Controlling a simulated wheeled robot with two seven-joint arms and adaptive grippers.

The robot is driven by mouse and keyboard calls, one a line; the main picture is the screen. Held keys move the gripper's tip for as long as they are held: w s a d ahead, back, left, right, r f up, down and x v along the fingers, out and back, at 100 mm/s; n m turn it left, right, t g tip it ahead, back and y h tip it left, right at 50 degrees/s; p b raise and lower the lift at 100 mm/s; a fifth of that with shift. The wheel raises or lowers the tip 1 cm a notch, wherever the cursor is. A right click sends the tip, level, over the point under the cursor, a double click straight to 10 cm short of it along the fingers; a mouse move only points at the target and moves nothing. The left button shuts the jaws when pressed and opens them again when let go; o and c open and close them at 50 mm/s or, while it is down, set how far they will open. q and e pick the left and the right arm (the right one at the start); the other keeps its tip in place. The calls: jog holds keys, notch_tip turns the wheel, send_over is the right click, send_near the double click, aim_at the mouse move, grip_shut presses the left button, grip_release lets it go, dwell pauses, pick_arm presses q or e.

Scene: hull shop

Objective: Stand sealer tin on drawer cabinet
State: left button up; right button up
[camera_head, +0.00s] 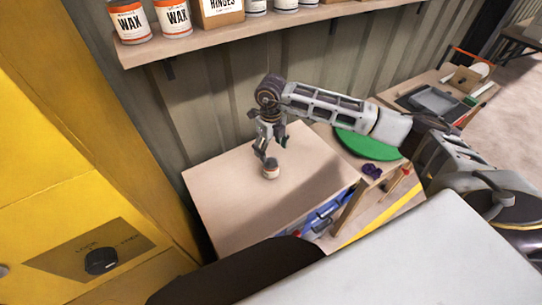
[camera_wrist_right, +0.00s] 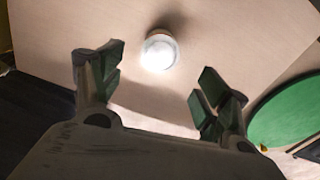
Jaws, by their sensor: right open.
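A small tin (camera_head: 271,169) with a white body and an orange-red band stands upright on the pale wooden top of the drawer cabinet (camera_head: 225,205). Its label is too small to read. In the right wrist view the tin (camera_wrist_right: 160,51) shows from above as a bright round lid, ahead of the fingertips and apart from both. My right gripper (camera_head: 272,147) is open and empty just above and beside the tin, its fingers pointing down. The right gripper's spread fingers (camera_wrist_right: 160,85) also show in the wrist view. My left gripper is not in view.
A shelf (camera_head: 250,36) on the back wall holds wax tins (camera_head: 173,17) and a hinges box (camera_head: 219,12). A yellow cabinet (camera_head: 60,150) stands at the left. A round green disc (camera_head: 367,146) lies right of the drawer cabinet. The cabinet top around the tin is clear.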

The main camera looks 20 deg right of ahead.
jog(key=shift+r, duration=0.95)
